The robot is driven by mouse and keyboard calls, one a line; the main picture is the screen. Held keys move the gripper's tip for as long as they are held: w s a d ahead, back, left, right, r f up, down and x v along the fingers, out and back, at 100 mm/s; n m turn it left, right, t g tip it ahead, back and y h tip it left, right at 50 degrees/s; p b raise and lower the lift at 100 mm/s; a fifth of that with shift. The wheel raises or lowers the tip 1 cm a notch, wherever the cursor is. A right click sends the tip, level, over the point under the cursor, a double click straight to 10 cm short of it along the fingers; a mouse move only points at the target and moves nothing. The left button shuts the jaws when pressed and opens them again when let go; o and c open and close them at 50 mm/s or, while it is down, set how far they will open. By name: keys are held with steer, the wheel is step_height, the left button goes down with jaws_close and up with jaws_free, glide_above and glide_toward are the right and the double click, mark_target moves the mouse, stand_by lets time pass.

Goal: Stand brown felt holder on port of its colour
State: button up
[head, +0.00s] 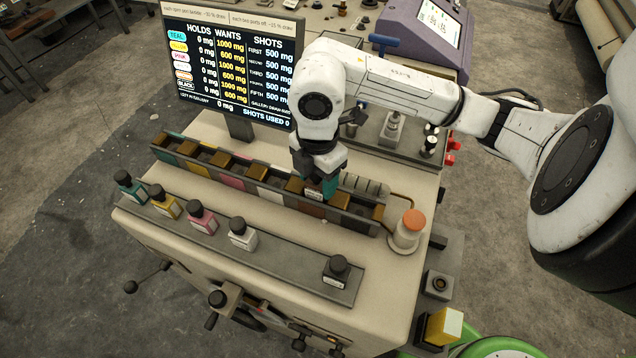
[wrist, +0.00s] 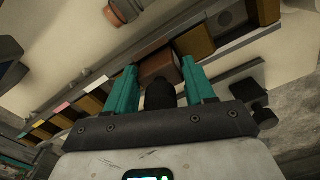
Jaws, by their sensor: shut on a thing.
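My gripper (head: 322,182) is low over the long trough in the head view, with its teal fingers shut on the brown felt holder (head: 314,192). Most of the holder is hidden by the fingers; a pale label patch shows. In the wrist view its black cap (wrist: 160,95) sits between the two fingertips (wrist: 160,88). The brown port (head: 313,209) is the brown-fronted section of the trough, directly below the holder. I cannot tell whether the holder touches the port or hangs just above it.
The trough (head: 215,172) has teal, yellow, pink and white sections to the left. Teal (head: 131,188), yellow (head: 164,204), pink (head: 200,217), white (head: 242,236) and black (head: 336,272) holders stand on the front rack. An orange-topped white pot (head: 409,232) and a screen (head: 232,65) stand nearby.

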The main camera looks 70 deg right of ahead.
steer(key=shift+f, duration=0.45)
steer(key=shift+f, duration=0.1)
steer(key=o, duration=1.1)
step_height(320, 180, up, 12)
steer(key=shift+r, duration=0.2)
